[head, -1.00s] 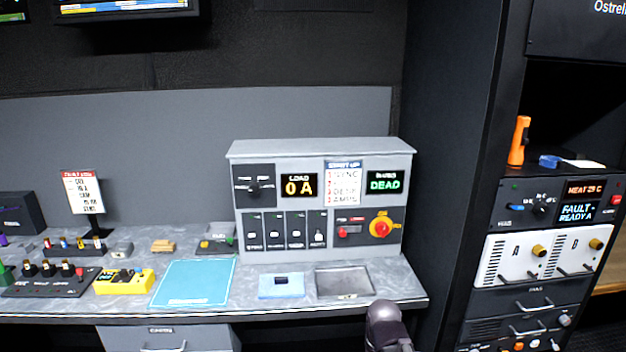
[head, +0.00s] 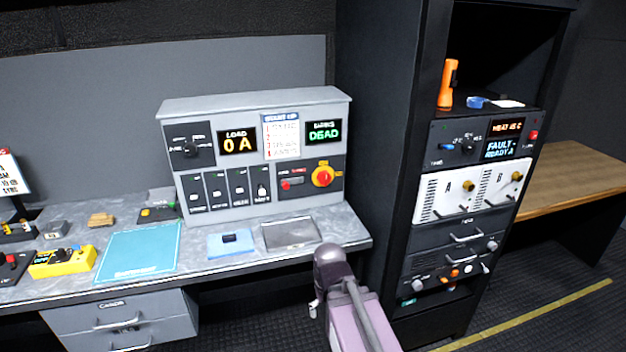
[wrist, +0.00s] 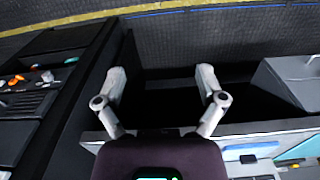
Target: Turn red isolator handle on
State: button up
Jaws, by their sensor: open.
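The red isolator handle (head: 322,176) sits on a yellow plate at the lower right of the grey power panel (head: 250,97) in the head view. The panel's displays read "LOAD 0 A" and "DEAD". My arm rises from the bottom of the head view, in front of the bench edge and below the panel; its gripper is not clearly shown there. In the wrist view my gripper (wrist: 160,85) is open and empty, with its two fingers spread over the dark floor beside the bench. The handle is not seen in the wrist view.
The bench holds a metal tray (head: 290,233), a light-blue pad (head: 230,243), a teal mat (head: 138,251) and a yellow meter (head: 62,262). A black rack (head: 385,150) stands close on the right, with an orange torch (head: 447,84) on a shelf. Drawers (head: 125,320) hang below the bench.

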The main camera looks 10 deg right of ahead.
aim_at(323, 177)
jog(key=k, duration=1.3)
jog(key=u, duration=0.5)
jog(key=i, duration=1.65)
jog(key=z, duration=0.45)
